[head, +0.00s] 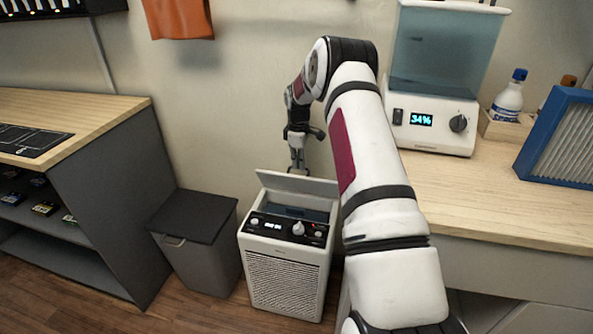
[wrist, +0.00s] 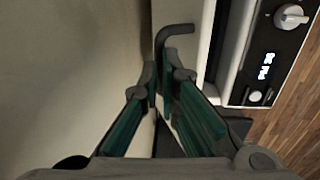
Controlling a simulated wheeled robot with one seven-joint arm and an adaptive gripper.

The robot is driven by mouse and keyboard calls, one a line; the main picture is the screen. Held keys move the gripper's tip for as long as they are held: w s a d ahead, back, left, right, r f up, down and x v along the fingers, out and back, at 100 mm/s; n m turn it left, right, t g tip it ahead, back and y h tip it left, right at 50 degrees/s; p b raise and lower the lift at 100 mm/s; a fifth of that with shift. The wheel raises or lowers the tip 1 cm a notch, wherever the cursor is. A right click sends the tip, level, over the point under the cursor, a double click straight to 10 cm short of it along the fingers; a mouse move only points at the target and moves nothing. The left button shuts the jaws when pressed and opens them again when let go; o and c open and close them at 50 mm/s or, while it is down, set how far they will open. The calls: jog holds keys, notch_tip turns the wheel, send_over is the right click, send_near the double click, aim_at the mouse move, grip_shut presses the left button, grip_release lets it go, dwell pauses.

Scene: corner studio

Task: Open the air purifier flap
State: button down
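The air purifier (head: 284,285) is a white box with a front grille and a black control strip, standing on the floor. Its pale flap (head: 297,187) is raised at the back and tilted, and the dark recess (head: 298,212) below it shows. My gripper (head: 298,168) is just behind the flap, which hides the fingertips in the head view. In the wrist view my gripper (wrist: 164,76) has its fingers close together around or beside a dark bent bar (wrist: 176,30) next to the flap's pale side. I cannot tell whether they press on it.
A lidded grey bin (head: 193,240) stands left of the purifier, beside a shelf unit (head: 95,190). A wooden counter (head: 480,205) with a clear-tank appliance (head: 440,95) is on the right. The wall is close behind my gripper.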

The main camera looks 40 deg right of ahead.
jog(key=shift+w+d+f, duration=0.1)
jog(key=shift+d+f, duration=0.05)
jog(key=shift+f, duration=0.3)
jog(key=shift+w+d+f, duration=0.1)
jog(key=shift+d+f, duration=0.05)
jog(key=shift+f, duration=0.3)
jog(key=c, duration=1.8)
grip_release()
jog(key=shift+o, duration=0.4)
jog(key=shift+f, duration=0.1)
